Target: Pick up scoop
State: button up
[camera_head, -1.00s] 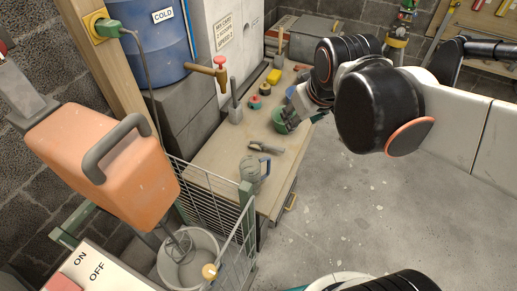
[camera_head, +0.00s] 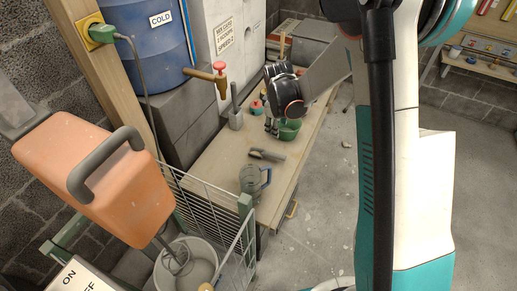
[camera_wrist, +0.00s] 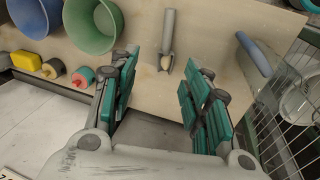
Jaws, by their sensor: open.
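The scoop (camera_head: 267,155), a grey piece with a slim handle, lies on the wooden workbench (camera_head: 219,160). In the wrist view the scoop (camera_wrist: 168,35) lies beyond the fingertips, its near end roughly in line with the gap between them. My gripper (camera_head: 272,128) is above the bench beside the green bowl, farther back than the scoop. In the wrist view my gripper (camera_wrist: 160,82) is open, its teal-padded fingers wide apart with nothing between them.
A green bowl (camera_head: 289,131) stands near the gripper. A clear jug (camera_head: 250,180) with a blue handle stands nearer the bench's front end, by a wire mesh guard (camera_head: 200,205). The wrist view adds a blue bowl (camera_wrist: 34,14) and a yellow piece (camera_wrist: 26,61).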

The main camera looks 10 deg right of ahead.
jog(key=n, duration=0.2)
send_near(274, 154)
jog(key=shift+g, duration=0.4)
jog(key=f+b, duration=0.1)
jog(key=f, duration=0.1)
jog(key=w+f+b, duration=0.2)
jog(key=f, duration=0.1)
jog(key=shift+d+f, duration=0.3)
jog(key=shift+f, duration=0.05)
jog(key=shift+w+d+f+b, duration=0.15)
jog(key=shift+f+b, duration=0.65)
jog(key=shift+f, duration=0.55)
jog(key=shift+w+f+b, duration=0.15)
jog(key=shift+f+b, duration=0.6)
jog(key=shift+f, duration=0.55)
jog(key=shift+r, duration=0.1)
grip_shut()
